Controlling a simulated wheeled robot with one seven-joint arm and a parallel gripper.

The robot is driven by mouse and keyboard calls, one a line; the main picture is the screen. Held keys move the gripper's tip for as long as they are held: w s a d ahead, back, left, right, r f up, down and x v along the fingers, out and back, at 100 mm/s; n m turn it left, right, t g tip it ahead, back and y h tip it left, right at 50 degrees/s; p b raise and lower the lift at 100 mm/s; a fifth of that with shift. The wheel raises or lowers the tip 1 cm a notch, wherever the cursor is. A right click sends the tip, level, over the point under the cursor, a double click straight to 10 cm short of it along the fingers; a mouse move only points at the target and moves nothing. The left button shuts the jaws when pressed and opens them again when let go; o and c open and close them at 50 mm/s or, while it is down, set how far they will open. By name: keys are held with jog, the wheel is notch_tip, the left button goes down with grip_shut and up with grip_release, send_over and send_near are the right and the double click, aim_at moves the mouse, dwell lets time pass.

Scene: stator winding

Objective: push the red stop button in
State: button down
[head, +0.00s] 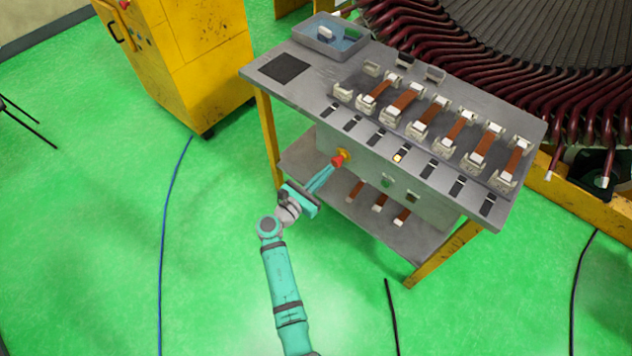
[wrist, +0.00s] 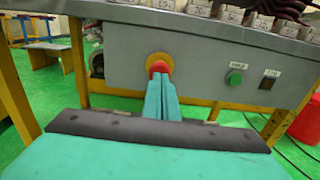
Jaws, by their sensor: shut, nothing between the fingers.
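The red stop button (head: 337,160) sits on a yellow round plate (head: 345,154) on the front panel of the grey workbench. It also shows in the wrist view (wrist: 158,67), on its yellow plate (wrist: 168,60). My gripper (head: 332,166) is shut and empty, with its teal fingers pointing at the button. In the wrist view the fingertips (wrist: 160,76) overlap the lower part of the button. I cannot tell whether they touch it or how far in the button is.
A green button (wrist: 234,78) and a dark switch (wrist: 268,82) are to the right on the same panel (wrist: 205,75). The benchtop (head: 330,75) overhangs above, with several copper-coloured pieces in holders. A lower shelf (head: 400,235) holds several more. A yellow cabinet (head: 190,50) stands at the left. Green floor is open around my arm.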

aim_at(336, 164)
jog(key=shift+w+d, duration=0.4)
jog(key=shift+w, duration=0.15)
jog(key=shift+x, duration=0.95)
jog(key=shift+w+d+r, duration=0.1)
jog(key=shift+d+r, duration=0.1)
jog(key=shift+d, duration=0.15)
jog(key=shift+s+a+f, duration=0.15)
jog(key=shift+s+a, duration=0.15)
jog(key=shift+a, duration=0.3)
jog(key=shift+s+a+f, duration=0.1)
jog(key=shift+s, duration=0.25)
jog(key=v, duration=1.3)
jog(key=shift+s+a, duration=0.2)
jog(key=shift+a, duration=0.05)
